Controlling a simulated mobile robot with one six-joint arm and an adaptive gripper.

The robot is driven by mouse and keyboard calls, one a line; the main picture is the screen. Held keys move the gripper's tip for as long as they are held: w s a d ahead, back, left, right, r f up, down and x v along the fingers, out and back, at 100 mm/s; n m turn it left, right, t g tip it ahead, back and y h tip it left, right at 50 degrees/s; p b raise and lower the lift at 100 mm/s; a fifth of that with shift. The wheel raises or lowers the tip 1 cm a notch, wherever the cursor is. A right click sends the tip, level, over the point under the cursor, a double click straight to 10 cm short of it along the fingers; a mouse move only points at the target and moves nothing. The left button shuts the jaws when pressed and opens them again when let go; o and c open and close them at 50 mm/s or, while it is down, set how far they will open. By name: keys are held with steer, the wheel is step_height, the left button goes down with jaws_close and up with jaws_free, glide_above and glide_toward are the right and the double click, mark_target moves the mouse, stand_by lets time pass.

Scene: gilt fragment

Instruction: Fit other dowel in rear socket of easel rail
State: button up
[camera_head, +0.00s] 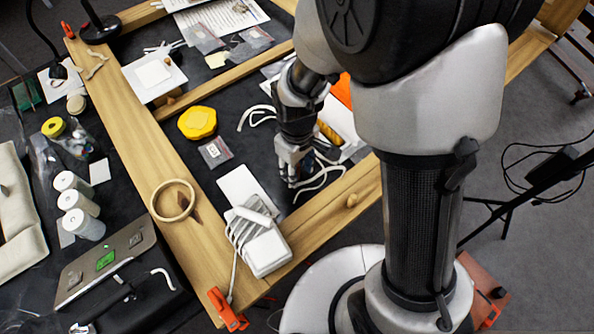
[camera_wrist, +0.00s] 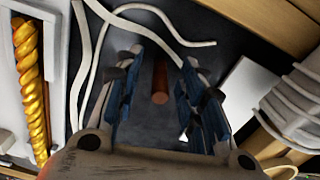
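A short reddish-brown dowel (camera_wrist: 160,84) shows on the dark surface in the wrist view, between the two blue-padded fingers. I cannot tell whether it stands or lies. My gripper (camera_wrist: 161,60) is open around the line of sight to it, with a gap on both sides. In the head view my gripper (camera_head: 293,178) points down near the front wooden rail (camera_head: 318,216), inside the frame, and hides the dowel. A small wooden knob or peg (camera_head: 352,200) shows on that rail. I cannot make out the rear socket.
A gilt twisted piece (camera_wrist: 30,85) lies in a white tray at the left of the wrist view. White cords (camera_wrist: 95,60) run close by the fingers. A corded white block (camera_head: 262,245) sits on the frame corner. A yellow object (camera_head: 197,122) lies farther left.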

steer(key=shift+c, duration=0.3)
steer(key=c, duration=0.8)
